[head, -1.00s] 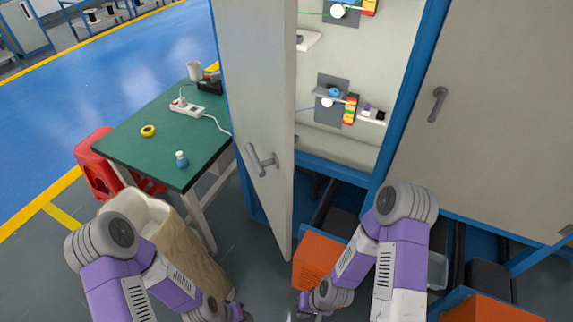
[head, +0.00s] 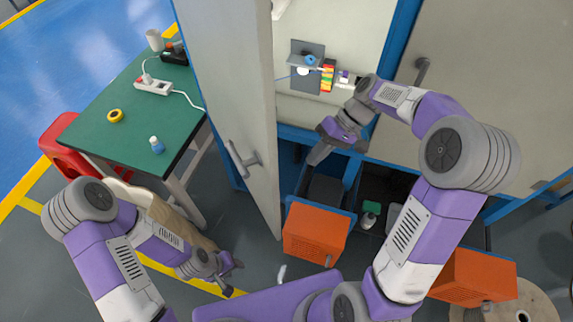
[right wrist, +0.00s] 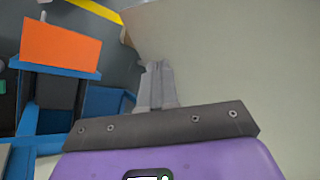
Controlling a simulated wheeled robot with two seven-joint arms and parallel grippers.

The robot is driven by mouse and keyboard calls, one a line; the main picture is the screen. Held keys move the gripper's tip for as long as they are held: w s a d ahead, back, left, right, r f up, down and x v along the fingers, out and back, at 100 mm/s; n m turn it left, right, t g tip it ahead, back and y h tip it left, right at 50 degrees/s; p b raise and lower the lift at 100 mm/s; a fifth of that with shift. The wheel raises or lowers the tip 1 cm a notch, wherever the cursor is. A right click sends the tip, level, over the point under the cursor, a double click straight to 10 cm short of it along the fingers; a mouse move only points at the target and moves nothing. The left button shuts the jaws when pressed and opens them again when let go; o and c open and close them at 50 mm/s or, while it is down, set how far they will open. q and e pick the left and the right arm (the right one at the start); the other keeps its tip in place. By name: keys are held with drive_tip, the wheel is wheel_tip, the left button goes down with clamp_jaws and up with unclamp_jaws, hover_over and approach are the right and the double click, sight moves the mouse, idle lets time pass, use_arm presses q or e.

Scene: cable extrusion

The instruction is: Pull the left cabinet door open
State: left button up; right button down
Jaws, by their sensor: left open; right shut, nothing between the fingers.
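The left cabinet door (head: 225,75) is a grey panel standing ajar, swung out from the blue-framed cabinet. Its grey handle (head: 243,158) is on the outer face, near the free edge. My right gripper (head: 316,156) is shut and empty in front of the cabinet opening, on the inner side of the door. In the right wrist view, its closed fingers (right wrist: 158,84) point along the pale door panel (right wrist: 225,50); I cannot tell if they touch it. My left gripper (head: 234,279) is open and low, in front of the door and apart from the handle.
The right cabinet door (head: 490,110) is closed. Orange bins (head: 315,233) sit below the opening. A green table (head: 125,110) with a power strip (head: 153,86) and small items stands left of the door, with a red stool (head: 60,140) beside it.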

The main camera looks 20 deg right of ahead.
wheel_tip(320, 180, up, 10)
drive_tip(key=s+d+n+y, duration=0.1)
drive_tip(key=s+n, duration=0.1)
drive_tip(key=s+a+f, duration=0.3)
drive_tip(key=a+f, duration=0.3)
drive_tip(key=a, duration=0.4)
drive_tip(key=shift+a, duration=0.25)
drive_tip(key=shift+a+f, duration=0.1)
